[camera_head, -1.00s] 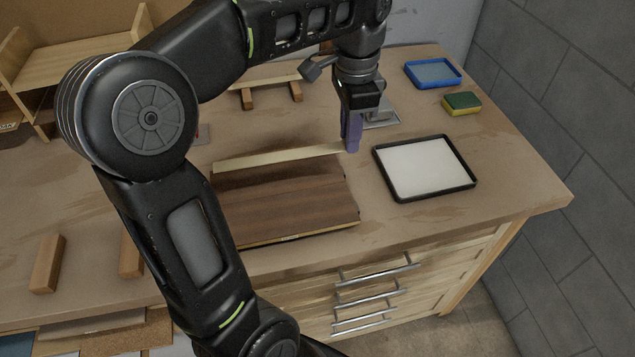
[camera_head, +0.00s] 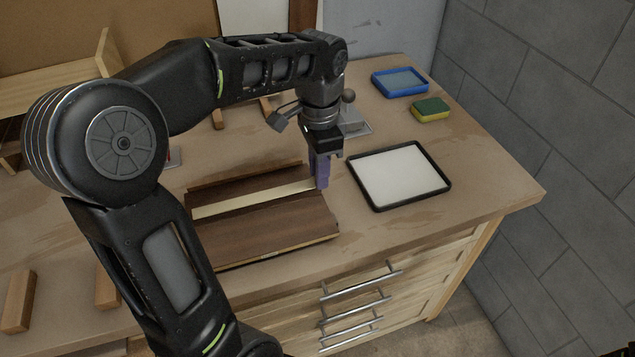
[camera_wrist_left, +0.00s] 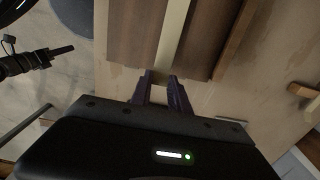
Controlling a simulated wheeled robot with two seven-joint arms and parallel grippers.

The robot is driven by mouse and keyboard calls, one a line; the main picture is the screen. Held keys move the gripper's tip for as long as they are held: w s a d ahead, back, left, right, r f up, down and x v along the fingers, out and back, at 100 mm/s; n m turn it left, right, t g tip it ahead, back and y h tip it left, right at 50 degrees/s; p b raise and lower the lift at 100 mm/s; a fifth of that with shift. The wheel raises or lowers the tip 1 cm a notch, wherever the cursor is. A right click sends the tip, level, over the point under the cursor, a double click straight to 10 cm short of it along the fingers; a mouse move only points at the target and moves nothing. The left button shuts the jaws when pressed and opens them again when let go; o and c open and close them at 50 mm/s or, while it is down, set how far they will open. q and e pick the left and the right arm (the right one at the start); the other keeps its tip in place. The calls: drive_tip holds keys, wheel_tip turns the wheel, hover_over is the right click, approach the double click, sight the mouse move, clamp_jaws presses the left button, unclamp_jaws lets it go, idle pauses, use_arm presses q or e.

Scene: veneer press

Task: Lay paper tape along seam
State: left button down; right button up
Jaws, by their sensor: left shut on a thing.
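A pale strip of paper tape (camera_head: 250,198) stretches lengthwise over the dark brown veneer panel (camera_head: 275,231), and its right end is at my left gripper. My left gripper (camera_head: 320,183) has purple fingers and is shut on the tape end at the panel's right edge. In the left wrist view the tape (camera_wrist_left: 171,40) runs away from between the fingers (camera_wrist_left: 160,85) over the brown panel (camera_wrist_left: 130,30). I cannot tell whether the tape touches the veneer along its whole length. The seam is not visible, perhaps under the tape. My right gripper is not in view.
A black-rimmed tray with a white inside (camera_head: 448,187) lies right of the panel. A blue tray (camera_head: 400,94) and a yellow-green sponge (camera_head: 430,110) are at the back right. Wooden blocks (camera_head: 18,302) lie at the front left. Bare tabletop lies right of the white tray.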

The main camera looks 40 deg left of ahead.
sight(319, 195)
use_arm(q)
wheel_tip(319, 195, down, 4)
drive_tip(key=shift+r, duration=0.25)
drive_tip(key=shift+f, duration=0.15)
drive_tip(key=shift+f, duration=0.2)
drive_tip(key=c, duration=1.3)
unclamp_jaws()
drive_tip(key=shift+r, duration=0.1)
drive_tip(key=shift+o, duration=0.2)
